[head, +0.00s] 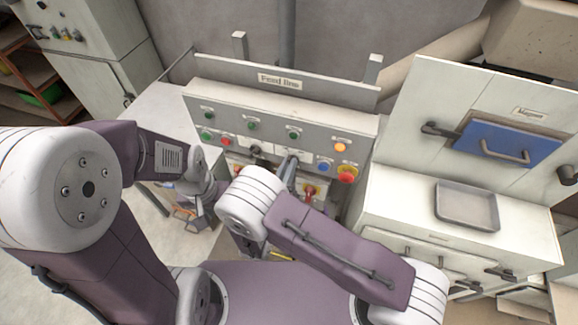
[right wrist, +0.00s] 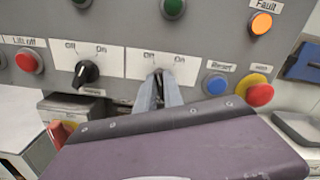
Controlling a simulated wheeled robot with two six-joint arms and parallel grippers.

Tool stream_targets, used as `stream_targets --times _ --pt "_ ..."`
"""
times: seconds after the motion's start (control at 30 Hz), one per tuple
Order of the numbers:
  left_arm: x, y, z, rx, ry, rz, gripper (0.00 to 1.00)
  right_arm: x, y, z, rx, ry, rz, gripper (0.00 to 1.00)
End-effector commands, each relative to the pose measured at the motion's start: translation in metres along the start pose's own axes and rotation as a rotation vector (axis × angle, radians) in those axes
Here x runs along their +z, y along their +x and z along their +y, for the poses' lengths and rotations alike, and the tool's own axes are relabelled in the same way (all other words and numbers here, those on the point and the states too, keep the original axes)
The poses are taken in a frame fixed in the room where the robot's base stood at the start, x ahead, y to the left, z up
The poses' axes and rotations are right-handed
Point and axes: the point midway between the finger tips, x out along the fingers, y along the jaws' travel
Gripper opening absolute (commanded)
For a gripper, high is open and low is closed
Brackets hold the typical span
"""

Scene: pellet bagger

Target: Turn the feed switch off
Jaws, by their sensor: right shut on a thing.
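The grey control panel (head: 228,106) has a white plate (right wrist: 140,62) with "Off" and "On" marked left and right. My right gripper (right wrist: 158,84), which also shows in the head view (head: 292,163), is shut on the switch knob at this plate. The fingers hide the knob, so its pointing direction and name label cannot be read. Left of it, a black knob (right wrist: 86,73) on its own Off/On plate is free and looks tilted. My left gripper (head: 188,212) hangs low left of the panel, away from the switches; its jaws are too small to judge.
Close by are a red lift-off button (right wrist: 29,62), a blue reset button (right wrist: 216,84), a red-and-yellow stop button (right wrist: 258,91) and a lit orange Fault lamp (right wrist: 261,23). Right stands a white cabinet (head: 400,195) with a grey tray (head: 466,222).

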Motion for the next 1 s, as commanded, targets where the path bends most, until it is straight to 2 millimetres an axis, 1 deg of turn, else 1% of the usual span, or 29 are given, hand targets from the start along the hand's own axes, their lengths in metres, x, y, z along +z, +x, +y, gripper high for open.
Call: stream_targets --times 0.03,0.37,0.9,0.93,0.97,1.0 --pt "0.0001 0.0007 0.0 0.0 0.0 0.0 0.36 -0.0038 -0.0007 0.0011 0.004 -0.031 0.008 0.0" --pt "0.0001 0.0008 0.0 0.0 0.0 0.0 0.36 -0.004 -0.0007 0.0019 0.004 -0.153 0.008 0.0" --pt "0.0 0.0008 0.0 0.0 0.0 0.0 0.36 -0.0042 -0.0007 0.0019 0.004 -0.178 0.008 0.0" --pt "0.0001 0.0008 0.0 0.0 0.0 0.0 0.36 -0.0042 -0.0007 0.0019 0.004 -0.178 0.008 0.14" --pt "0.0001 0.0008 0.0 0.0 0.0 0.0 0.36 -0.0042 -0.0006 0.0019 0.004 -0.178 0.009 0.23" --pt "0.0001 0.0008 0.0 0.0 0.0 0.0 0.36 -0.0039 -0.0006 0.002 0.004 -0.177 0.008 0.34"
